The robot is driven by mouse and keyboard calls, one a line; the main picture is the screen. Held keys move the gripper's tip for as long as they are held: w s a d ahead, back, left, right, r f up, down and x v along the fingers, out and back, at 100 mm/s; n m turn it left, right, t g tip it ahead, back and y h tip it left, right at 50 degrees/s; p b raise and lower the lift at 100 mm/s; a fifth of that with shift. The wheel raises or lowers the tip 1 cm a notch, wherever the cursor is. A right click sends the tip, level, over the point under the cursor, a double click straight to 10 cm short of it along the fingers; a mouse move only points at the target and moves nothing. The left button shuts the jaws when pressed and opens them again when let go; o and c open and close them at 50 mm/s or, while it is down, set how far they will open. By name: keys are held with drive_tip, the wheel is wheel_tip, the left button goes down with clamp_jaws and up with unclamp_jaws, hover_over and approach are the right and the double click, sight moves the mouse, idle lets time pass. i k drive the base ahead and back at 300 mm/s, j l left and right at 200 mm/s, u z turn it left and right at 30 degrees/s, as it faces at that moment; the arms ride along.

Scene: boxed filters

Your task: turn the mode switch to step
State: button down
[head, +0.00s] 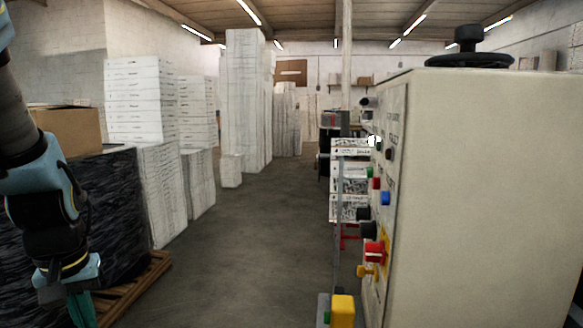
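A beige control cabinet (490,190) fills the right side of the head view. Its control panel (396,105) faces left and is seen nearly edge-on. Several knobs and buttons stick out of it, among them a white knob (374,141), a blue button (385,198), a black knob (369,230) and a red knob (374,252). The labels are too slanted to read, so I cannot tell which is the mode switch or where it points. My gripper (82,308) hangs at the lower left, far from the panel and partly cut off by the frame; its fingers do not show clearly.
A black-wrapped load (110,215) on a wooden pallet (145,283) stands left, with a cardboard box (70,128) on it. White box stacks (245,100) stand behind. A yellow block (343,310) sits low beside the cabinet. The middle floor (250,250) is clear.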

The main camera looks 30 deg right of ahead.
sight(368, 228)
drive_tip(key=z, duration=1.6)
